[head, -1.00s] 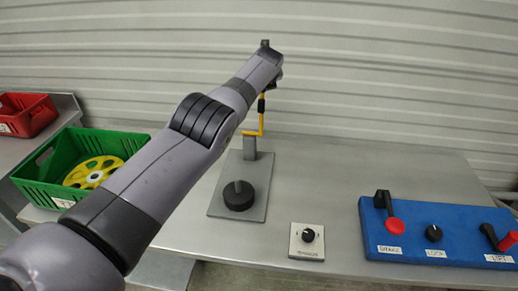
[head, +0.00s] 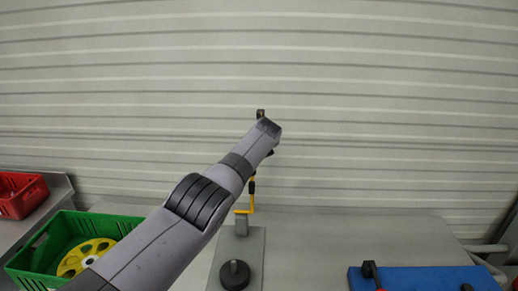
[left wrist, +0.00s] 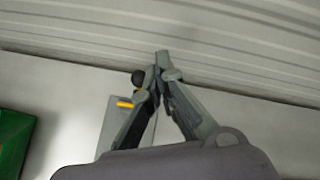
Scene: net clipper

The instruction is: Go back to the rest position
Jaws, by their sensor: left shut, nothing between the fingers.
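My left arm reaches in from the lower left in the head view and points at the far side of the table, toward the wall. In the left wrist view my left gripper (left wrist: 163,62) is shut and empty, its fingertips together. In the head view the arm hides most of the gripper. Its end stands over the yellow crank handle (head: 252,195) on the grey base plate (head: 250,250). In the left wrist view a yellow piece (left wrist: 125,103) of that fixture shows left of the fingers. My right gripper is not in view.
A black knob (head: 234,275) is on the base plate. A green crate (head: 35,245) with a yellow wheel (head: 80,257) stands left, a red bin (head: 22,196) beyond. A blue control panel (head: 425,279) lies right. A ribbed wall (head: 390,110) closes the back.

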